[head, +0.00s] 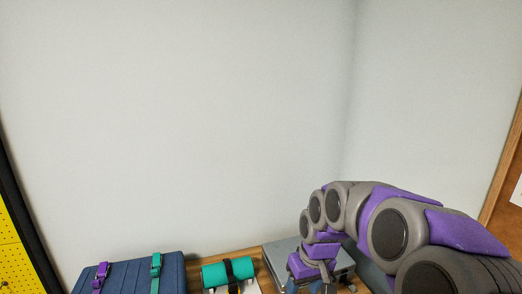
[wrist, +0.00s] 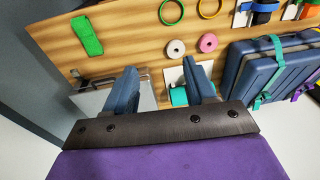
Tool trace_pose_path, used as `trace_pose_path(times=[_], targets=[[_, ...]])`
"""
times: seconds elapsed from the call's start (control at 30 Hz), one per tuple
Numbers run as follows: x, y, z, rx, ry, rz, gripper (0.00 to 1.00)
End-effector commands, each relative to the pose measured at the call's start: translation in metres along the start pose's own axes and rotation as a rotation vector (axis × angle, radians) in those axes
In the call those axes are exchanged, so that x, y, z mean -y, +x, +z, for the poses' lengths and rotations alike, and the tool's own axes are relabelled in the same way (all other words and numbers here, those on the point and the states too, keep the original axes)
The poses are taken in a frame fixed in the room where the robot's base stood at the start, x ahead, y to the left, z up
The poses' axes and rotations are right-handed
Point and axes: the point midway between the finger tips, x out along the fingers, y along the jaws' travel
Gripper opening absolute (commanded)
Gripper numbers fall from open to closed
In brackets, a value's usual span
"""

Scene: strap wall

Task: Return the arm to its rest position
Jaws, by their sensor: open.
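My arm (head: 390,232) reaches in from the lower right of the head view and bends down at its end. My gripper (head: 318,284) points down at the bottom of that view, in front of a grey case. In the wrist view my gripper (wrist: 163,88) shows two blue-grey fingers spread apart with nothing between them. The fingertips are over the wooden board, between the grey case at left and the teal roll at right. I cannot tell how far they are from the board.
A wooden board (wrist: 130,50) carries a green strap (wrist: 87,36), tape rolls (wrist: 208,43), a grey case (head: 283,251), a teal roll (head: 228,273) and a blue suitcase (head: 130,274) with straps. Bare walls (head: 190,120) rise behind. A yellow pegboard (head: 14,235) stands at left.

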Motion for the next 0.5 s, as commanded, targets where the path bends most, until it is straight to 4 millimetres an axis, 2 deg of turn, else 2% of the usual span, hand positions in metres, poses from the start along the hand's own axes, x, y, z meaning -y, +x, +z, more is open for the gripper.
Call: trace_pose_path(times=[0.03, 0.2, 0.5], targets=[[0.006, -0.006, 0.019, 0.011, 0.007, 0.004, 0.55], [0.026, -0.018, 0.085, 0.067, 0.046, 0.016, 0.55], [0.049, -0.02, 0.207, 0.17, 0.177, 0.056, 0.55]])
